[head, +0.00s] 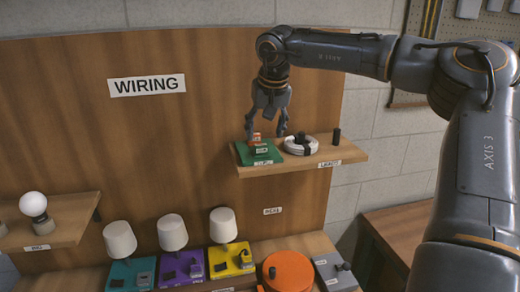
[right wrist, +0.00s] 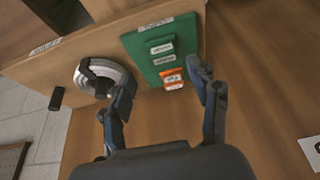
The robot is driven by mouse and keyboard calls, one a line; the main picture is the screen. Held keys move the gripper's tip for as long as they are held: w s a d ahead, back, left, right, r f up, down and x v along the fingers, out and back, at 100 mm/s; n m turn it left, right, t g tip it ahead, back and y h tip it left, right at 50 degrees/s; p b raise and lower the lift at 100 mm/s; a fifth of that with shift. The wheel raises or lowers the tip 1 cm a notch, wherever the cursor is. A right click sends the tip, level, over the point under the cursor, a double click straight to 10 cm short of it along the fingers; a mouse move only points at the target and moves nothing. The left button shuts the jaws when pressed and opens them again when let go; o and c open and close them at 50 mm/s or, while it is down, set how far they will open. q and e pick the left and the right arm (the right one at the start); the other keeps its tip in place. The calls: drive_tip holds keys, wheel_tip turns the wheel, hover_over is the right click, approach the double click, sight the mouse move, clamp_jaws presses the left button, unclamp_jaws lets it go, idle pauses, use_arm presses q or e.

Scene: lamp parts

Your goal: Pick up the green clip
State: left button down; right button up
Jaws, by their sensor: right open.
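A green tray (head: 243,154) sits on the upper wooden shelf in the head view. Small labelled clips stand on it, a green one (head: 262,149) near the front and an orange one (head: 254,138) behind. In the right wrist view the green tray (right wrist: 139,55) holds what look like green labelled pieces (right wrist: 161,48) and the orange clip (right wrist: 173,80). My right gripper (head: 267,124) is open just above the tray, fingers pointing down. In the right wrist view its open fingers (right wrist: 163,90) show nothing between them in grip; the orange clip is nearest. My left gripper is not in view.
A white cable coil (head: 300,145) and a small dark cylinder (head: 336,136) stand right of the tray. The shelf (head: 310,163) is fixed to a wooden panel. Below are lamps on coloured bases (head: 230,258) and an orange disc (head: 289,272).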

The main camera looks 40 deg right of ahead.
sight(261, 146)
drive_tip(key=shift+w+a+f+p, duration=0.15)
drive_tip(key=shift+f+p, duration=0.5)
drive_tip(key=shift+p, duration=0.2)
drive_tip(key=p+x, duration=0.1)
drive_tip(key=x, duration=0.2)
drive_tip(key=shift+w+a+f, duration=0.1)
drive_tip(key=shift+w, duration=0.05)
drive_tip(key=shift+w+f, duration=0.1)
drive_tip(key=shift+f, duration=0.1)
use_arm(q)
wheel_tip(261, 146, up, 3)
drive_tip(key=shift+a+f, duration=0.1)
use_arm(e)
drive_tip(key=shift+r, duration=0.15)
drive_tip(key=c, duration=0.7)
drive_tip(key=shift+c, duration=1.1)
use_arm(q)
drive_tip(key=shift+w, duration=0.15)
